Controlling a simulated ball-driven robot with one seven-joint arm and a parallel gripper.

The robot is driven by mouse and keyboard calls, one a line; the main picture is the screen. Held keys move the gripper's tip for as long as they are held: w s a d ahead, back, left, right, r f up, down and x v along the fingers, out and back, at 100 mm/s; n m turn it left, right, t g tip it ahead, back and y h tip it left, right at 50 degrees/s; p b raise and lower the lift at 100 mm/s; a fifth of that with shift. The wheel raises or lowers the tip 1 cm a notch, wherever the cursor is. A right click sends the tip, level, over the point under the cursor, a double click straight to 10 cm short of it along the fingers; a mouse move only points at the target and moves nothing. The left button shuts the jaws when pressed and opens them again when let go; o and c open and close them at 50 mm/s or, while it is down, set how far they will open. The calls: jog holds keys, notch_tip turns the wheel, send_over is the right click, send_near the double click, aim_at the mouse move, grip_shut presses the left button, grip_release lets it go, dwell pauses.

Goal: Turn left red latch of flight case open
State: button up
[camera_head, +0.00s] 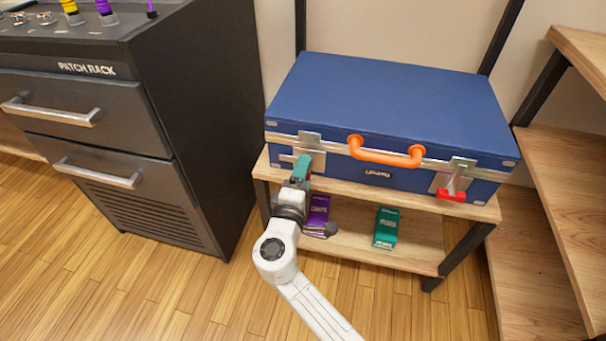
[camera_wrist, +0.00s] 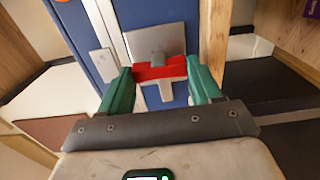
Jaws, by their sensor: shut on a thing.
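A blue flight case (camera_head: 385,95) with an orange handle (camera_head: 385,151) lies shut on a wooden shelf. My gripper (camera_head: 302,167) is at the left latch on its front, hiding most of that latch's red part in the head view. In the wrist view the left red latch (camera_wrist: 160,70) sits between the two green fingers of my gripper (camera_wrist: 161,84), which are shut on it. A silver plate (camera_wrist: 158,43) lies behind it on the case. The right red latch (camera_head: 452,195) hangs at the case's front right, away from my gripper.
A purple box (camera_head: 318,211) and a green box (camera_head: 386,228) lie on the lower shelf (camera_head: 350,238). A dark patch rack (camera_head: 100,130) stands at the left. Wooden shelving (camera_head: 575,190) stands at the right. The floor in front is clear.

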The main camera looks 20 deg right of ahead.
jog(key=o, duration=1.1)
jog(key=shift+c, duration=0.2)
jog(key=shift+f, duration=0.1)
